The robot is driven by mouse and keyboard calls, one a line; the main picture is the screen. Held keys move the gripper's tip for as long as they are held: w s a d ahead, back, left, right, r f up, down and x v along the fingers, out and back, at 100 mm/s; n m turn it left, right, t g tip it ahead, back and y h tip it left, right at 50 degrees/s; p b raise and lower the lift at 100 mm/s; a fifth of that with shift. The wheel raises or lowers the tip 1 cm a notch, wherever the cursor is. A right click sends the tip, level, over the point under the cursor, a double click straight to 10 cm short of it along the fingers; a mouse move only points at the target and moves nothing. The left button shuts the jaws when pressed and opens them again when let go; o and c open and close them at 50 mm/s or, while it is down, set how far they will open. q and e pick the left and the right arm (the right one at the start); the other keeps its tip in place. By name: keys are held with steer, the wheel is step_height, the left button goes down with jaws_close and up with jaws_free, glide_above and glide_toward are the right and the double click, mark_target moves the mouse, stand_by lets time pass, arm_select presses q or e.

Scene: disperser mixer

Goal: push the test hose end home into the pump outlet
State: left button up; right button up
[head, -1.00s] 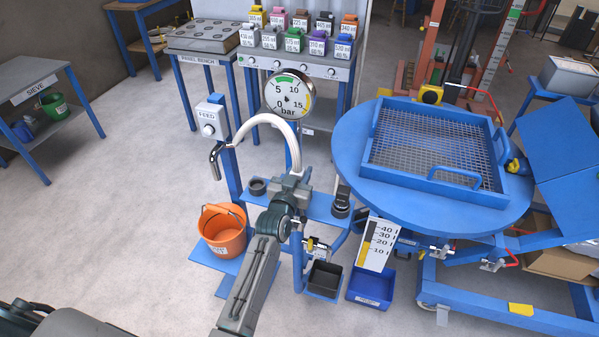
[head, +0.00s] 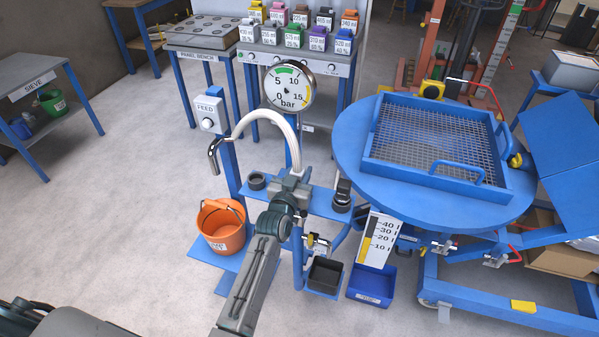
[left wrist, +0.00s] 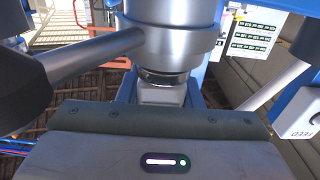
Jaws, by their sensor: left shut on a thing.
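My left gripper (head: 290,188) is shut at the right-hand lower end of the pale test hose (head: 262,114), above the blue stand. The hose arches up and over to the left and ends in a bent metal spout (head: 214,150) over the orange bucket. The pump outlet is hidden behind my gripper in the head view, so I cannot tell how deep the hose end sits. In the left wrist view a grey metal cylinder (left wrist: 170,45) with a dark ring below it stands in front of the gripper body. My right gripper is not in view.
A pressure gauge (head: 289,85) stands just behind the hose. A FEED box (head: 209,114) is to the left, above the orange bucket (head: 222,230). A blue round table (head: 345,150) with a sieve is at right.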

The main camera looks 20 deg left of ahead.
arm_select(q)
steer(key=shift+f, duration=0.25)
steer(key=o, duration=1.2)
steer(key=shift+s, duration=0.15)
steer(key=s+b, duration=0.3)
steer(key=s, duration=0.7)
steer(key=shift+s+a, duration=0.15)
steer(key=shift+s, duration=0.15)
